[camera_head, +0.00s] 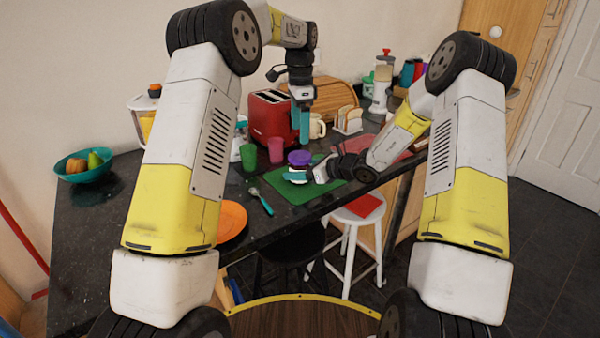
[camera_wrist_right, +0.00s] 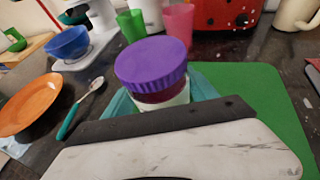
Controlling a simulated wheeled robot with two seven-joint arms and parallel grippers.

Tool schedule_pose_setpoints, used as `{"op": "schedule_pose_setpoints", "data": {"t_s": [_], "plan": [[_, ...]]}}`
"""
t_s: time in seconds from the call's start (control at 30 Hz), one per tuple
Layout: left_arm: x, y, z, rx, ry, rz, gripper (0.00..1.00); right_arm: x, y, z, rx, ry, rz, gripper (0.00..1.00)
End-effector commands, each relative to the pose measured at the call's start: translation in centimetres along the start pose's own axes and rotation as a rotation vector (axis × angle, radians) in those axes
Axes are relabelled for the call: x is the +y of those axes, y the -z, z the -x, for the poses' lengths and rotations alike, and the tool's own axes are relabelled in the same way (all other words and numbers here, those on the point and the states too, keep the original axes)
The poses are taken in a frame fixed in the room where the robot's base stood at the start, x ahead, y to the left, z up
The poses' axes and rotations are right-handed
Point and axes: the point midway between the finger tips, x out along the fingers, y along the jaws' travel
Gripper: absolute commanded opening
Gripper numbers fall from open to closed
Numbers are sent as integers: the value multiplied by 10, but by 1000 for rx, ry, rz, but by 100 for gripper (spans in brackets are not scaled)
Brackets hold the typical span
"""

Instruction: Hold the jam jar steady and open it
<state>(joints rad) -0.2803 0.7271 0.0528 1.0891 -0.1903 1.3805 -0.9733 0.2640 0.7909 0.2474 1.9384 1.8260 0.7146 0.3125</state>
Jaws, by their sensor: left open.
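The jam jar stands upright at the green board (camera_head: 335,192), with its ribbed purple lid (camera_head: 299,157) on; the lid also shows in the right wrist view (camera_wrist_right: 152,62). Below the lid are dark red contents and a pale label (camera_wrist_right: 180,98). My right gripper (camera_head: 297,175) is low, with its teal fingers on both sides of the jar body, seemingly closed on it. The wrist housing hides the jar's bottom in the right wrist view. My left gripper (camera_head: 301,122) is open and empty, pointing down above the jar, in front of the toaster.
A red toaster (camera_head: 268,115), green cup (camera_head: 248,156) and pink cup (camera_head: 276,150) stand behind the jar. A spoon (camera_head: 265,205) and orange plate (camera_head: 231,220) lie to its left. A sandwich rack (camera_head: 348,122) stands behind right.

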Motion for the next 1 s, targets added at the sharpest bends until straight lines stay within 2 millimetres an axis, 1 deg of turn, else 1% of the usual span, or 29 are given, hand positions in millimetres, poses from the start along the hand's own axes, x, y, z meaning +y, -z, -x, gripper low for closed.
{"op": "schedule_pose_setpoints", "data": {"t_s": [0.03,0.17,0.2,0.27,0.3,0.47,0.57,0.67,1.0], "plan": [[0,0,0,0,0,0,83,0,0,0,0,0,0,47],[0,0,0,0,0,0,83,0,0,0,0,0,0,22],[0,0,0,0,0,0,83,0,0,0,0,0,0,14],[0,0,0,0,0,0,83,0,0,0,0,1,0,2],[0,0,0,0,0,0,83,0,0,0,0,1,0,0],[0,0,0,0,0,-31,83,0,0,0,0,1,0,0],[0,0,0,0,0,-127,83,0,0,0,0,1,0,0],[0,0,0,1,-1,-297,83,0,0,0,0,1,0,0],[0,0,0,0,0,-1058,83,0,0,0,0,1,0,0]]}}
